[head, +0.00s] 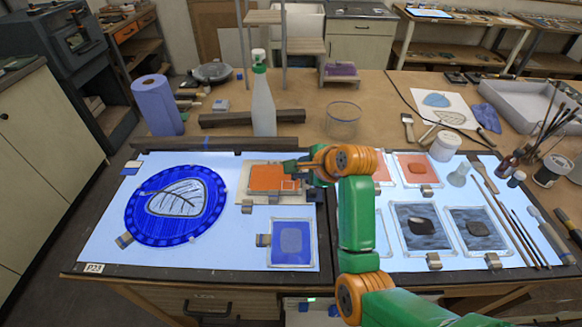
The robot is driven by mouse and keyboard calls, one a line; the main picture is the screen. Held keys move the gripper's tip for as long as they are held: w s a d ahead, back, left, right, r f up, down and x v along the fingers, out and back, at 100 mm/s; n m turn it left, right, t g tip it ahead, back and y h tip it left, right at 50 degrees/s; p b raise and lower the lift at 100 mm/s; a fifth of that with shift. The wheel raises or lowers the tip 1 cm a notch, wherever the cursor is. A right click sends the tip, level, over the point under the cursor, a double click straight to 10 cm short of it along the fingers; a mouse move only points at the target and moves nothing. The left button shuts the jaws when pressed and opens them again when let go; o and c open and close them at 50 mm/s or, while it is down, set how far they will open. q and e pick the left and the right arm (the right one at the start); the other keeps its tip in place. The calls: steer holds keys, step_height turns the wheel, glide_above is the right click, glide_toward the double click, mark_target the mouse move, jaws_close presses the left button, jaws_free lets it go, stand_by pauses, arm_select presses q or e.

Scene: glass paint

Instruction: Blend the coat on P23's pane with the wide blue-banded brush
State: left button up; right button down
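A P23 label (94,268) sits on the front left corner of the left light panel (110,235). A round deep-blue pane (176,235) with a pale leaf shape (178,198) lies on that panel. I cannot tell for sure which pane the label belongs to. My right gripper (298,178) is over the right side of an orange pane (268,178), to the right of the round pane. Its fingers are small and partly hidden, so their opening is unclear. I cannot pick out a blue band on any brush; a flat brush (552,240) lies at the right edge. My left gripper is out of view.
A smaller blue pane (291,243) lies in front of the orange one. A white bottle (263,105), a dark bar (225,119) and a glass beaker (343,120) stand behind. Grey panes (424,229), a white jar (445,146) and several brushes (513,225) crowd the right.

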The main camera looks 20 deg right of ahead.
steer(key=w, duration=0.1)
steer(key=w+d, duration=0.1)
steer(key=w, duration=0.1)
steer(key=w+d+r, duration=0.1)
steer(key=shift+w+r, duration=0.1)
steer(key=shift+w, duration=0.2)
stand_by(0.3)
steer(key=shift+s, duration=0.15)
steer(key=shift+f, duration=0.35)
steer(key=shift+f, duration=0.25)
stand_by(0.4)
